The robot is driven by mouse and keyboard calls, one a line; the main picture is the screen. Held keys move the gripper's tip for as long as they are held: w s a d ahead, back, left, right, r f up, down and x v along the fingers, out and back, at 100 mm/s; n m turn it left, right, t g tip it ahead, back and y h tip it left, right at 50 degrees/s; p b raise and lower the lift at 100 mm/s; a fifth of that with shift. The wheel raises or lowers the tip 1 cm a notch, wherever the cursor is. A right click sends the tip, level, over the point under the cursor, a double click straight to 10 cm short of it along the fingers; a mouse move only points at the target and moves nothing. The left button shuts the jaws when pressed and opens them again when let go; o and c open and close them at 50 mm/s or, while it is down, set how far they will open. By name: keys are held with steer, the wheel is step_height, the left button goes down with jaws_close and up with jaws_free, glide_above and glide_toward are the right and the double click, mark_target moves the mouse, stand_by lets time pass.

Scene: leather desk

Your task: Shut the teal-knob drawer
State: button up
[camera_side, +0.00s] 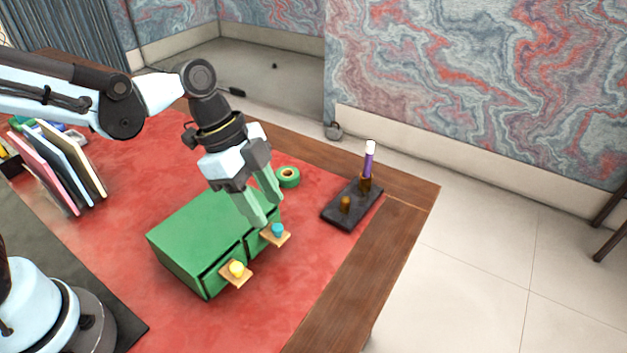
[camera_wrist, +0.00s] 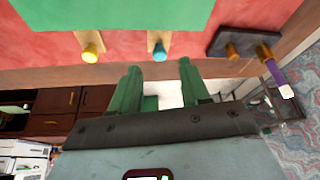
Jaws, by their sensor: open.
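A green cabinet (camera_side: 190,235) with two drawers side by side stands on the red desk mat. The teal knob (camera_side: 277,230) sits on a tan tab at the front of the right drawer; the knob also shows in the wrist view (camera_wrist: 160,51). My gripper (camera_side: 267,213) has green fingers, is open and empty, and hangs by the cabinet's right front, close to the teal knob. In the wrist view the teal knob appears just above the gap between the fingertips (camera_wrist: 158,66). The fingers partly hide the teal-knob drawer, and how far it stands out is hard to tell.
A yellow knob (camera_side: 236,268) on a tan tab marks the left drawer, which has a dark gap around it. A dark stand (camera_side: 337,213) with a purple-and-white marker is right of the cabinet. A green tape roll (camera_side: 288,177) lies behind. The front-right mat is clear.

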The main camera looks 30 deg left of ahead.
steer(key=v, duration=0.7)
steer(key=shift+r, duration=0.35)
steer(key=shift+a, duration=0.15)
steer(key=a+f+n+t+y, duration=0.1)
steer(key=a+n+t, duration=0.1)
steer(key=a+n, duration=0.1)
steer(key=s+a+f+n+t+y, duration=0.1)
steer(key=a+n+t, duration=0.1)
steer(key=a+n, duration=0.2)
steer(key=s+a+f+n+t+y, duration=0.1)
steer(key=a+n+y, duration=0.1)
steer(key=n, duration=0.5)
steer(key=shift+a+t, duration=0.4)
steer(key=shift+a, duration=0.4)
steer(key=shift+a+f+n+t, duration=0.15)
steer(key=shift+a+n+t, duration=0.25)
steer(key=shift+n, duration=0.5)
